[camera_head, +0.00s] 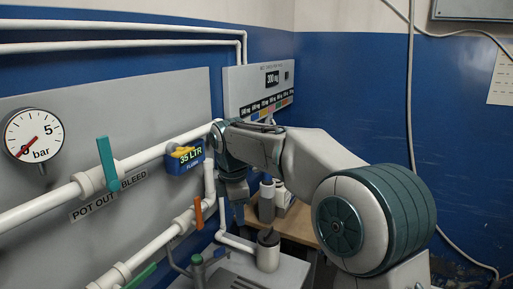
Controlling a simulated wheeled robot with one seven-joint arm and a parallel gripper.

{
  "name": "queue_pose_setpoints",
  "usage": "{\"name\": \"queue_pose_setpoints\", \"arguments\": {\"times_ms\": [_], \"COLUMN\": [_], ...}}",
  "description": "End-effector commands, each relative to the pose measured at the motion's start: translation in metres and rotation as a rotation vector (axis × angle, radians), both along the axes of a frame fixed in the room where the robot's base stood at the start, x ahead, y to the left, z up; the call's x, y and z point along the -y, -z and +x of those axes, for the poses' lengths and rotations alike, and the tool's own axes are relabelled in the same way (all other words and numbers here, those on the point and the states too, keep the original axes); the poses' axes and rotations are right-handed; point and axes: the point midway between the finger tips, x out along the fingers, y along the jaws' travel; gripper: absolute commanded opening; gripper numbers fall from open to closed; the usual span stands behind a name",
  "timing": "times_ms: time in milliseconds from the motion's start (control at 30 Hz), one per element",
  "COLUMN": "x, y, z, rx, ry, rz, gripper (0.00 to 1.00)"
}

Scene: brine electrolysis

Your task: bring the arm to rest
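My arm reaches in from the lower right and bends at a large teal-and-white joint. Its wrist is in front of the grey wall panel, near the blue and yellow "35 LTR" flow display (185,157). My gripper (237,212) hangs below the wrist, above the grey bench unit (255,272). Its fingers are small and dark here, so I cannot tell whether they are open or shut, or whether they hold anything.
White pipes carry a teal lever (107,163) and an orange lever (198,213). A pressure gauge (33,135) is at the left. A meter box reading 300 mg (245,79) hangs behind the wrist. A wooden table (298,222) stands behind the arm.

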Motion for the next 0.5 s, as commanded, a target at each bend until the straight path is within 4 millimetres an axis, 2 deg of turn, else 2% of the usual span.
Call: {"name": "queue_pose_setpoints", "arguments": {"times_ms": [33, 200, 500], "x": [0.016, 0.063, 0.141], "y": [-0.006, -0.012, -0.004], "z": [-0.012, -0.051, -0.133], "rx": [0.022, 0.082, 0.174], "ry": [0.088, 0.404, 0.989], "rz": [-0.001, 0.026, 0.138], "gripper": [0.33, 0.33, 0.33]}}
